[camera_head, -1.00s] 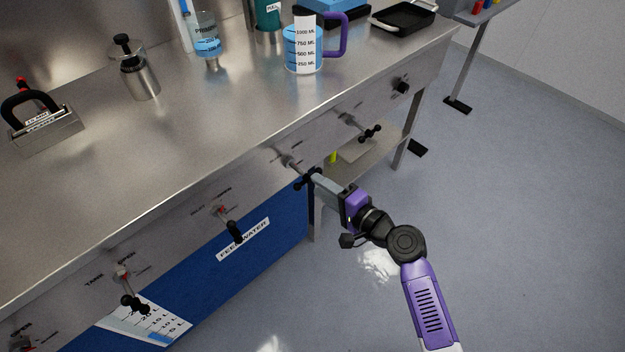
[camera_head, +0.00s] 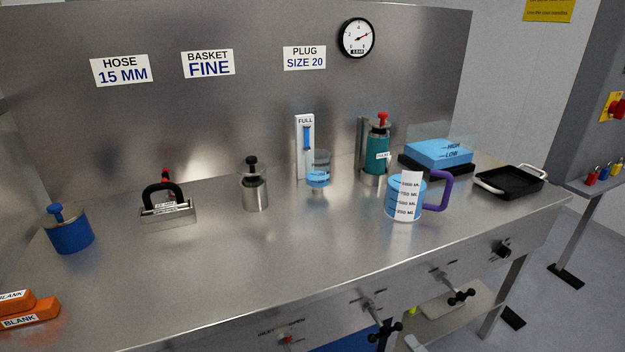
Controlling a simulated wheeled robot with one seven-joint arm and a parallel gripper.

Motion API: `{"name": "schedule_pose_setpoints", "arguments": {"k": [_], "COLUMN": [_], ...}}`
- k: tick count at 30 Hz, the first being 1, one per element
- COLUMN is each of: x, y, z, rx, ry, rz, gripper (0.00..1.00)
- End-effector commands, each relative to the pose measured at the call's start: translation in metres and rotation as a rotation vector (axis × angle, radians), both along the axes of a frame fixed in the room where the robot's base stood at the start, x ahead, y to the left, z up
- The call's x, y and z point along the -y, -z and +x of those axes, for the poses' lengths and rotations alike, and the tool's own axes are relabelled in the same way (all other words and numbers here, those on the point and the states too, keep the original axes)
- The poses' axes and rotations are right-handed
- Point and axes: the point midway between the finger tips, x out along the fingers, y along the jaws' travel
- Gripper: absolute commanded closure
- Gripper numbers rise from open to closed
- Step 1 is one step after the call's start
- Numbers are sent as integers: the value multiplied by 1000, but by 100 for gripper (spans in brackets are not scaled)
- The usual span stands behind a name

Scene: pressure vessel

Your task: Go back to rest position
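Only a small pale grey piece at the bottom edge shows of what looks like my gripper (camera_head: 416,344). It is just right of a black-handled valve (camera_head: 385,333) on the bench front. The rest of my gripper and arm is below the picture. I cannot tell whether the gripper is open or shut, or whether it touches the valve handle.
Another valve (camera_head: 460,297) sticks out of the front.

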Motion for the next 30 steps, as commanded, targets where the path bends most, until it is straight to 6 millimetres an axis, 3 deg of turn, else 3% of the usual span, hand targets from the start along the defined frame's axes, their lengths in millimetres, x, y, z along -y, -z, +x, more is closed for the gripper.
{"name": "schedule_pose_setpoints", "arguments": {"k": [2, 5, 13, 21, 30], "x": [14, 28, 34, 11, -29], "y": [-15, -21, -43, -95, -159], "z": [3, -15, -96, -199, -296], "rx": [39, 62, 92, 138, 186], "ry": [47, 108, 191, 163, 21], "rz": [-105, -270, -698, -1106, -1389], "gripper": [66, 66, 66, 66, 66]}}
